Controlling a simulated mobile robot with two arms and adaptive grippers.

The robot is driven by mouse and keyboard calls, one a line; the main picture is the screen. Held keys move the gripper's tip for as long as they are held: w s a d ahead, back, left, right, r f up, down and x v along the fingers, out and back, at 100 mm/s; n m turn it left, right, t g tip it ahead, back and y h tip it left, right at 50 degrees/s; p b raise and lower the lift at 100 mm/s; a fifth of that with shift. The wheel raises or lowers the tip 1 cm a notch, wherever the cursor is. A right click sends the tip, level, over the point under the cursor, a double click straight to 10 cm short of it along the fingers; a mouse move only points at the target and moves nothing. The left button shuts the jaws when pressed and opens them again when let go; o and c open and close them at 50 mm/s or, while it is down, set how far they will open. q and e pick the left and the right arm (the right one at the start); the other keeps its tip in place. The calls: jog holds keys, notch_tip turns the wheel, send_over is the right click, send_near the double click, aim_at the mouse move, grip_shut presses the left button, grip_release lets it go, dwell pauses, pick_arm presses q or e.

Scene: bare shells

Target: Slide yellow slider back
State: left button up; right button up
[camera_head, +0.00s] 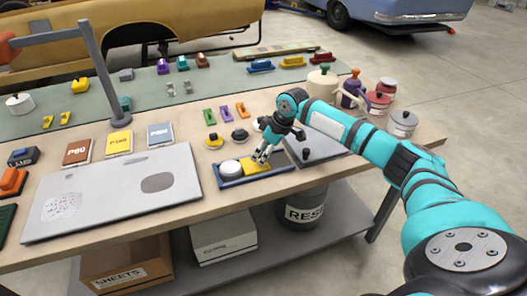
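A yellow block (270,168) sits in the right part of a shallow blue tray (228,183) near the table's front edge, beside a white round piece (231,166). My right gripper (262,159) points down over the yellow block with its fingertips at the block's far left part. I cannot tell if the fingers touch it or how far apart they are. Another yellow piece (292,61) sits on a dark base in the back row; which one is the slider is not clear. My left gripper is not in view.
A large grey panel (108,205) lies left of the tray. A dark grey plate (318,149) lies right of it, under my arm. Jars and pots (402,123) stand at the right end. Sanding packs (160,134) and small coloured pieces (225,112) lie behind.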

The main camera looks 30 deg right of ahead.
grip_shut()
jog(key=d, duration=0.2)
jog(key=s+d+p, duration=0.1)
jog(key=d, duration=0.4)
jog(key=shift+s+d+r, duration=0.1)
jog(key=shift+s+d, duration=0.1)
jog(key=shift+s, duration=0.15)
jog(key=shift+d, duration=0.25)
jog(key=shift+a, duration=0.1)
jog(key=shift+c, duration=1.2)
grip_release()
jog(key=shift+o, duration=1.4)
jog(key=shift+s, duration=0.1)
